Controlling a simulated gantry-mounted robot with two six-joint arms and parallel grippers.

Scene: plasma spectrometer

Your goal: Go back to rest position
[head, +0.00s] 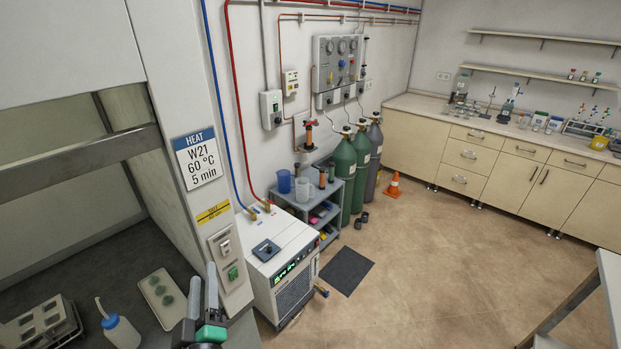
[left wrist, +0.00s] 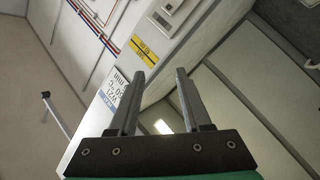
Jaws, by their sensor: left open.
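My left gripper (head: 203,280) is at the bottom of the head view, in front of the hood's right-hand post. Its two fingers point up and stand apart, with nothing between them. In the left wrist view, the same gripper (left wrist: 160,74) shows two parallel fingers with an empty gap. Behind them are the post with its yellow label (left wrist: 144,52) and the white HEAT sign (left wrist: 117,88). My right gripper is in neither view.
Left of the gripper, the hood floor holds a tray with green discs (head: 162,297), a wash bottle (head: 120,328) and a grey rack (head: 42,324). A white chiller (head: 285,265) stands on the right, with a grey cart (head: 325,205) and gas cylinders (head: 344,175) beyond. The floor's middle is clear.

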